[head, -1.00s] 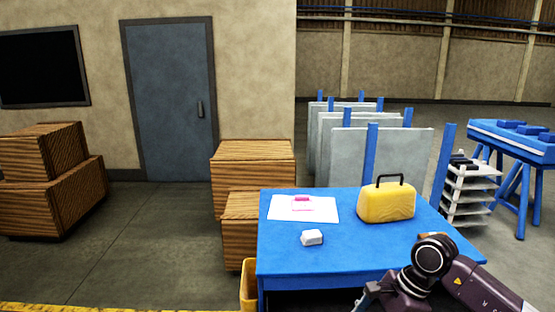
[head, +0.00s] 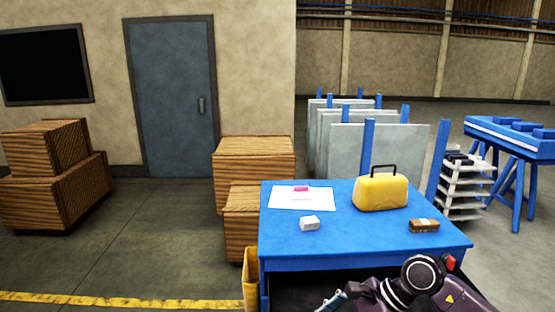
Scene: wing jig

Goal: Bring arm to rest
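My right arm (head: 415,280) comes in at the bottom right, in front of the near edge of the blue table (head: 340,247) and lower than its top in the picture. The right gripper (head: 330,301) shows only in part at the bottom edge, pointing left; its fingers are cut off, so its opening cannot be told. Nothing is visible in it. My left arm and gripper are out of view.
On the table are a yellow case (head: 381,192), a white paper (head: 285,201) with a pink item (head: 301,189), a white block (head: 309,223) and a brown block (head: 424,226). Wooden crates (head: 254,160) stand behind left.

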